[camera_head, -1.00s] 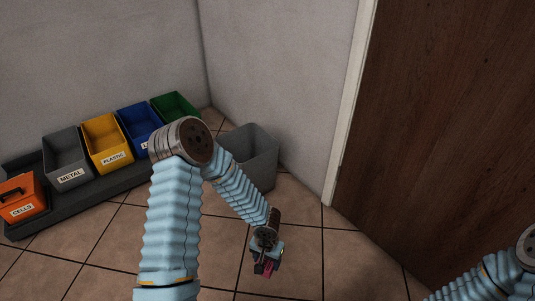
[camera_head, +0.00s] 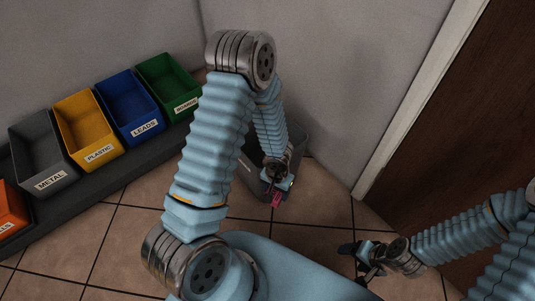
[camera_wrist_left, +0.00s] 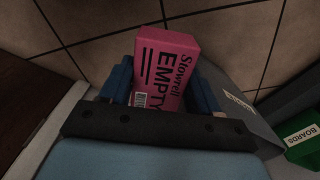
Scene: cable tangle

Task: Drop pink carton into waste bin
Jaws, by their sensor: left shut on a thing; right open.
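The pink carton (camera_wrist_left: 165,65), printed "EMPTY", is held between the blue fingers of my left gripper (camera_wrist_left: 160,95) in the left wrist view. In the head view only a small pink part of the carton (camera_head: 277,199) shows below my left gripper (camera_head: 277,186). The grey waste bin (camera_head: 297,138) stands on the floor by the wall, partly hidden behind my left arm. The carton appears at its near side; floor tiles show beyond the carton in the wrist view, with a labelled grey bin wall (camera_wrist_left: 247,112) to its right. My right gripper (camera_head: 366,262) is open and empty, low at the right.
A row of bins stands on a dark base at left: orange (camera_head: 10,208), grey METAL (camera_head: 45,180), yellow PLASTIC (camera_head: 97,152), blue LEADS (camera_head: 143,128) and green BOARDS (camera_head: 181,106). A white door frame (camera_head: 420,98) and brown door (camera_head: 480,140) are at right. Tiled floor is clear in front.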

